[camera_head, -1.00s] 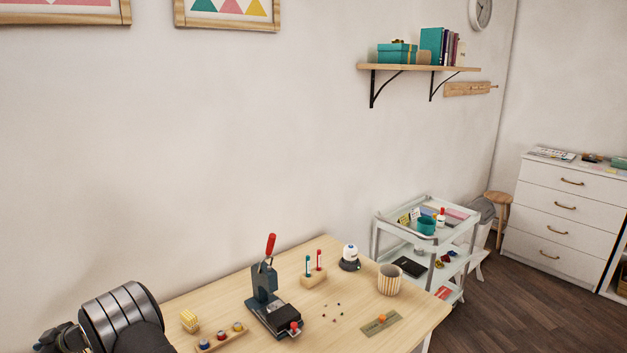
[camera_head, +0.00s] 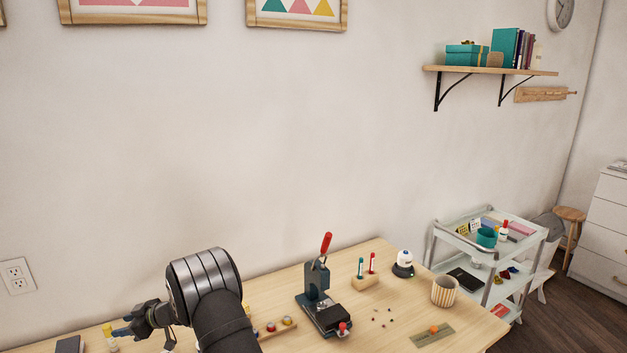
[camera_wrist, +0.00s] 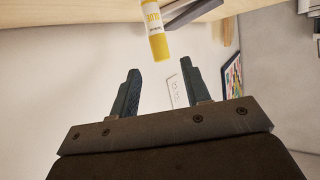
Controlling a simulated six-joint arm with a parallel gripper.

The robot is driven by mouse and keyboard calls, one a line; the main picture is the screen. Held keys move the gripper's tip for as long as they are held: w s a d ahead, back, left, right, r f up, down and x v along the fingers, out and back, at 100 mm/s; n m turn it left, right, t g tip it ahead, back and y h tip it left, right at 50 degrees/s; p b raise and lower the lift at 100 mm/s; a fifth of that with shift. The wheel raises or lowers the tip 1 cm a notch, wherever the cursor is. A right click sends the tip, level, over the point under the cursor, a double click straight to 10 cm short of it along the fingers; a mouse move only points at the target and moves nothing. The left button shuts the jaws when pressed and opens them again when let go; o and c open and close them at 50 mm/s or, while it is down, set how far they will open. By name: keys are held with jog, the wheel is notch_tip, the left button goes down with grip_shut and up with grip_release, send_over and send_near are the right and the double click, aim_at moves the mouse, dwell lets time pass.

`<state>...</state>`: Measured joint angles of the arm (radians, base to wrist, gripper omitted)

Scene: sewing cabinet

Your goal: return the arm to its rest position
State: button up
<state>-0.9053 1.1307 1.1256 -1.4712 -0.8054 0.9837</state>
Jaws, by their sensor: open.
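My gripper (camera_head: 124,328) is at the lower left of the head view, over the left part of the wooden table (camera_head: 290,282). Its two dark fingers point left and hold nothing. In the wrist view my gripper (camera_wrist: 158,82) is open, with a clear gap between the fingertips. My arm hides part of the table.
A dark book (camera_head: 70,345) lies at the lower left. A white cart (camera_head: 500,240) stands beyond.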

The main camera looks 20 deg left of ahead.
aim_at(106, 325)
jog(key=x, duration=0.8)
jog(key=shift+f, duration=0.1)
notch_tip(106, 325, up, 4)
jog(key=shift+d+r, duration=0.15)
jog(key=w+d+r+m+t, duration=0.4)
jog(key=w+d+r, duration=0.5)
jog(key=w+d, duration=0.3)
jog(key=w+d+f+m+t+h, duration=0.15)
jog(key=w+d+m+t, duration=0.3)
jog(key=d, duration=0.55)
jog(key=s+a+f, duration=0.4)
jog(key=a+f, duration=0.2)
jog(key=a, duration=0.3)
jog(key=shift+s+f+t, duration=0.15)
jog(key=shift+s+t, duration=0.1)
jog(key=shift+t, duration=0.1)
